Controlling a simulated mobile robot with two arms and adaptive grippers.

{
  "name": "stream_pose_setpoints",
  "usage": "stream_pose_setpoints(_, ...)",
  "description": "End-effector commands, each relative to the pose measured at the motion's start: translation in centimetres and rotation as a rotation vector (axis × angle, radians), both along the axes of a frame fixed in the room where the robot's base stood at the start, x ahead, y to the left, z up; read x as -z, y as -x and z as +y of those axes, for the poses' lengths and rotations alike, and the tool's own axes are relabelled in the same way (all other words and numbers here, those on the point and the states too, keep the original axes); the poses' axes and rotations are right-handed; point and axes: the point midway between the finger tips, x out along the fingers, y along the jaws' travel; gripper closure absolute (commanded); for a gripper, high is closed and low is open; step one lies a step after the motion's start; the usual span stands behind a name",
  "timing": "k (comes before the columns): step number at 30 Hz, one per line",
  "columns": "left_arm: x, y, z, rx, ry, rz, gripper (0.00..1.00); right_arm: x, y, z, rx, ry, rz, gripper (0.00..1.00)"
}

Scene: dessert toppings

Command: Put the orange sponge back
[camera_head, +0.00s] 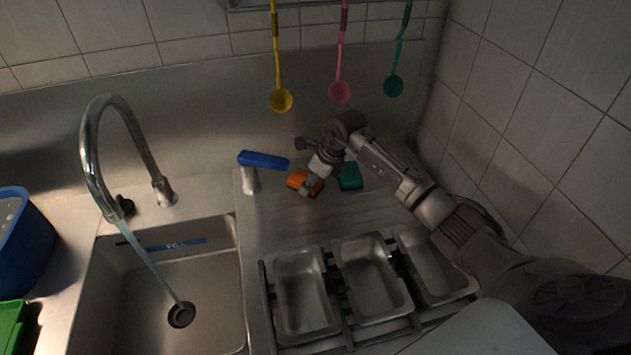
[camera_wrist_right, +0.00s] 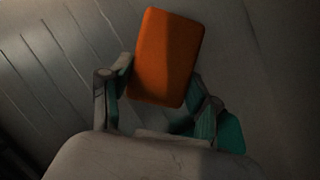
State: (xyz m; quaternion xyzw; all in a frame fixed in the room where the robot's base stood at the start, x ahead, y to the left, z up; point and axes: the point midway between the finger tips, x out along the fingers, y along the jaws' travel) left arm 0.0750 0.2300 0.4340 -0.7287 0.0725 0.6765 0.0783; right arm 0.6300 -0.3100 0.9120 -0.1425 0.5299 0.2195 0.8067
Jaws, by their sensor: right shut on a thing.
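The orange sponge (camera_head: 301,179) is at the back of the steel counter in the head view, between a blue-topped stand and a green sponge. My right gripper (camera_head: 312,186) is shut on it. In the right wrist view, the orange sponge (camera_wrist_right: 163,57) sits between the two fingertips of my right gripper (camera_wrist_right: 157,88). I cannot tell whether the sponge touches the counter. The green sponge (camera_head: 350,177) is just right of the gripper, and part of it shows in the wrist view (camera_wrist_right: 231,134). My left gripper is not in view.
A blue-topped metal stand (camera_head: 263,160) is close on the left. Steel trays in a rack (camera_head: 305,336) stand in front. The sink (camera_head: 205,275) has a running faucet (camera_head: 92,165). Yellow, pink and green ladles (camera_head: 281,100) hang above. A blue bin (camera_head: 28,245) is far left.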

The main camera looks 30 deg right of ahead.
Motion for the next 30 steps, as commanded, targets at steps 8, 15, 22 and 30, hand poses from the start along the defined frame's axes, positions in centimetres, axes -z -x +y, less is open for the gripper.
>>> stream_pose_setpoints(8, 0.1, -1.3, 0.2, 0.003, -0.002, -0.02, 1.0, 0.3, 0.0, 0.0, -0.001, 0.001, 0.002, 0.34)
stream_pose_setpoints(15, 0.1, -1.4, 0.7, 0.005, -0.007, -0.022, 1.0, 0.3, 0.0, 0.0, -0.001, 0.001, 0.002, 0.14)
stream_pose_setpoints(22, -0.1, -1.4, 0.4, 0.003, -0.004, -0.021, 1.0, 0.0, 0.0, 0.0, -0.001, 0.0, 0.001, 0.14)
stream_pose_setpoints(30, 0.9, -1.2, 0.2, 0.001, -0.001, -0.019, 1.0, -3.4, 1.2, -0.9, -0.001, 0.004, -0.005, 0.14)
